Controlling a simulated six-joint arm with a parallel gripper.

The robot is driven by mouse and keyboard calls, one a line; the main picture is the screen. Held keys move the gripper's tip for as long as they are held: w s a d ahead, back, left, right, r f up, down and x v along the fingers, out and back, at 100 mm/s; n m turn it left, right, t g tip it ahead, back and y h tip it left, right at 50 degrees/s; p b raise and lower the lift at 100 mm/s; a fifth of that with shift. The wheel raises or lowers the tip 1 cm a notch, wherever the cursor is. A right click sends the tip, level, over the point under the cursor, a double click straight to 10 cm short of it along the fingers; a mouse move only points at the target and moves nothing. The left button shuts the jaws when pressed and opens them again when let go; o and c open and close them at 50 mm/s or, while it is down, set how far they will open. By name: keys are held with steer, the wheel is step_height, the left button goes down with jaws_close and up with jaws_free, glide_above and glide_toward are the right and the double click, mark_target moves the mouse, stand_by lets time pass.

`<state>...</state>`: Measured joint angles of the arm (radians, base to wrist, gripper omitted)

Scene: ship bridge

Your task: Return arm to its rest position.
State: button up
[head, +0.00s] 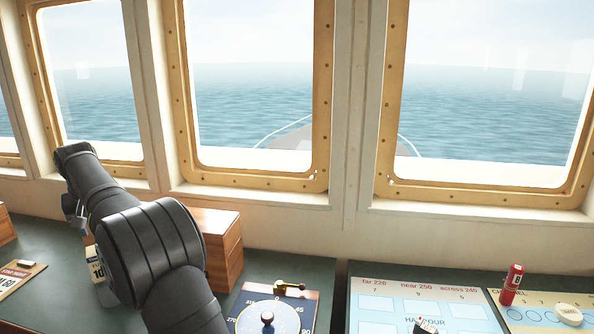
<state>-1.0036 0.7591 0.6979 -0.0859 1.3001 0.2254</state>
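My arm reaches from the bottom of the head view up and to the left, its dark links above the console. A small grey part at its far end, probably my gripper (73,212), hangs over the left of the console, small and partly hidden by the arm. I cannot make out its fingers or whether it holds anything. A small labelled item (95,262) shows just below it, partly behind the arm; I cannot tell if they touch.
A wooden box (228,262) stands close behind my arm. A compass dial card (245,318) with a brass piece (290,287) lies to its right. Farther right are a pale blue chart board (375,305), a red cylinder (512,285) and a cream round item (568,314). Windows rise behind.

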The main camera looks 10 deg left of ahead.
steer(key=x, duration=0.5)
steer(key=shift+f, duration=0.3)
steer(key=r, duration=0.5)
steer(key=shift+w+d+r, duration=0.2)
steer(key=shift+d, duration=0.2)
steer(key=w+d+r, duration=0.5)
steer(key=d+r, duration=0.1)
steer(key=d, duration=0.5)
steer(key=w+d+f+m+h, duration=0.1)
steer(key=w+d+f+m, duration=0.1)
steer(key=w+d, duration=0.65)
steer(key=w+d+f+m, duration=0.1)
steer(key=w+d, duration=0.4)
steer(key=d, duration=0.6)
steer(key=w+d+f+m, duration=0.1)
steer(key=d+f+m, duration=0.1)
steer(key=d, duration=1.1)
steer(key=w+d+f+m+h, duration=0.1)
steer(key=w+d+f+m, duration=0.1)
steer(key=d, duration=1.1)
steer(key=w+d+f+m+t+h, duration=0.1)
steer(key=d+f+m, duration=0.1)
steer(key=d, duration=1.1)
steer(key=shift+w+d, duration=0.25)
steer(key=shift+w, duration=0.15)
steer(key=shift+f, duration=0.1)
